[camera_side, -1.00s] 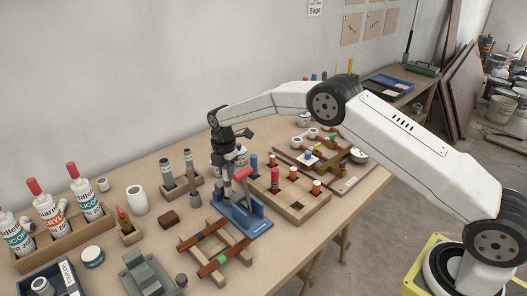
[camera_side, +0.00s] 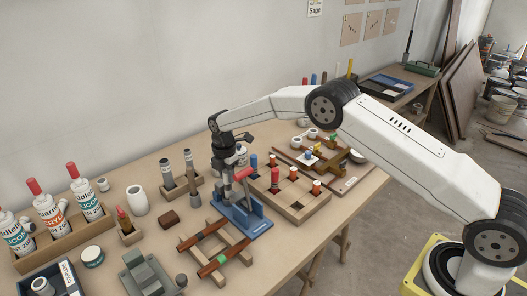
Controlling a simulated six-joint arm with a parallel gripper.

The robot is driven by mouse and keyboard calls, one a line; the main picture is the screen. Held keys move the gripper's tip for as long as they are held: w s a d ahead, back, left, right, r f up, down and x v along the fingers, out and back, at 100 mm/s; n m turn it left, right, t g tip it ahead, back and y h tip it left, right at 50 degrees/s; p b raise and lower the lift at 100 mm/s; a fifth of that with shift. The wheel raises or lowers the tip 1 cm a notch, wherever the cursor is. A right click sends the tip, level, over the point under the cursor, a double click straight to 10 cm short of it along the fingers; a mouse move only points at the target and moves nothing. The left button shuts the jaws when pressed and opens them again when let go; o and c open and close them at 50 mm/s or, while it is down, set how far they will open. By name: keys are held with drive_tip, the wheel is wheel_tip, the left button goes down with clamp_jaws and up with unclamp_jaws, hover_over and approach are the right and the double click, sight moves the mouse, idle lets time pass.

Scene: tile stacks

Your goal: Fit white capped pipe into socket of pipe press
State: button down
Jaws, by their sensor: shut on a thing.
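The pipe press (camera_side: 252,222) has a blue base and a red-handled lever (camera_side: 243,174). It stands near the middle of the table. My gripper (camera_side: 227,172) points down over the left part of the press and is shut on the white capped pipe (camera_side: 227,187). Only a small pale part of the pipe shows below the fingers. The pipe looks roughly upright. The socket is hidden behind the pipe and the press parts, so I cannot tell whether the pipe's lower end is in it.
Wooden rails with red bars (camera_side: 214,264) lie in front. Two grey tubes in a holder (camera_side: 182,190) stand at the left. A brown block (camera_side: 168,217) and white jar (camera_side: 137,200) are farther left.

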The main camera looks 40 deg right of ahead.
drive_tip(key=shift+f, duration=0.75)
idle(0.3)
drive_tip(key=shift+c, duration=1.6)
unclamp_jaws()
drive_tip(key=shift+r, duration=0.1)
drive_tip(key=shift+r, duration=2.9)
drive_tip(key=shift+r, duration=0.15)
wheel_tip(320, 180, up, 8)
drive_tip(key=shift+f, duration=0.2)
